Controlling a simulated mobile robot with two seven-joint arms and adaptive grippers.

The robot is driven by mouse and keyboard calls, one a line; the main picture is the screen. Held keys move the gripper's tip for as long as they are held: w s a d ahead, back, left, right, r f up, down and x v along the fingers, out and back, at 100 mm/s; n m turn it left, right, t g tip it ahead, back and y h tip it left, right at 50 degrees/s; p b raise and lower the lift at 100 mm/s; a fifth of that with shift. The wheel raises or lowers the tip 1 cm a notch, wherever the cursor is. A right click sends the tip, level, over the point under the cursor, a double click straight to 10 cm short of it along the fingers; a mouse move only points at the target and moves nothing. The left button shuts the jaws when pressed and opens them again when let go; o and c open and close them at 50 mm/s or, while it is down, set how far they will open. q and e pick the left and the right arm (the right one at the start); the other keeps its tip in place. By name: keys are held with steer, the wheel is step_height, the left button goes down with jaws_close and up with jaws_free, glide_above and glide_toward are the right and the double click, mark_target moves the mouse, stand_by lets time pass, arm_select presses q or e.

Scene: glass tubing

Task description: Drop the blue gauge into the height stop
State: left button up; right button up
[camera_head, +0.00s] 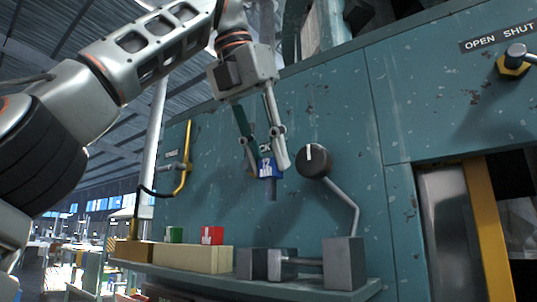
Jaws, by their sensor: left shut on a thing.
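My left gripper (267,168) comes in from the upper left and points down, shut on the blue gauge (268,170). The gauge is a small blue block with white marking, partly covered by the fingers, with a grey shank below it. It hangs in the air in front of the teal panel, above the shelf. Grey metal blocks joined by a bar, apparently the height stop (343,264), sit on the shelf below and to the right, apart from the gauge. Any opening in them is hidden from this low angle. My right gripper is not in view.
A cream rack (206,259) on the shelf (225,281) holds a green gauge (174,234) and a red gauge (212,235). A black knob (312,160) and a bent rod (345,196) stand out from the panel (330,95) right of the gripper. A yellow handle (186,160) is at left.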

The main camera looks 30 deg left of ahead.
mark_target(267, 190)
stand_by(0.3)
arm_select(q)
steer(key=shift+f+b, duration=0.75)
steer(key=shift+f, duration=0.1)
step_height(267, 190, down, 2)
steer(key=shift+f+b, duration=0.15)
steer(key=shift+b, duration=0.8)
steer(key=shift+f+b, duration=0.45)
steer(key=shift+f, duration=0.45)
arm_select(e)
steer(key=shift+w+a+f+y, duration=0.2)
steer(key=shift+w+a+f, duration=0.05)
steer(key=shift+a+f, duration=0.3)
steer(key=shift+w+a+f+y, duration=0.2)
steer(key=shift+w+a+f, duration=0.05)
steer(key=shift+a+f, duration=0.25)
arm_select(q)
steer(key=shift+p, duration=0.65)
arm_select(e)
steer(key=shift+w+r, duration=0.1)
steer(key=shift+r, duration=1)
arm_select(q)
steer(key=shift+f+b, duration=1.75)
steer(key=shift+f, duration=0.65)
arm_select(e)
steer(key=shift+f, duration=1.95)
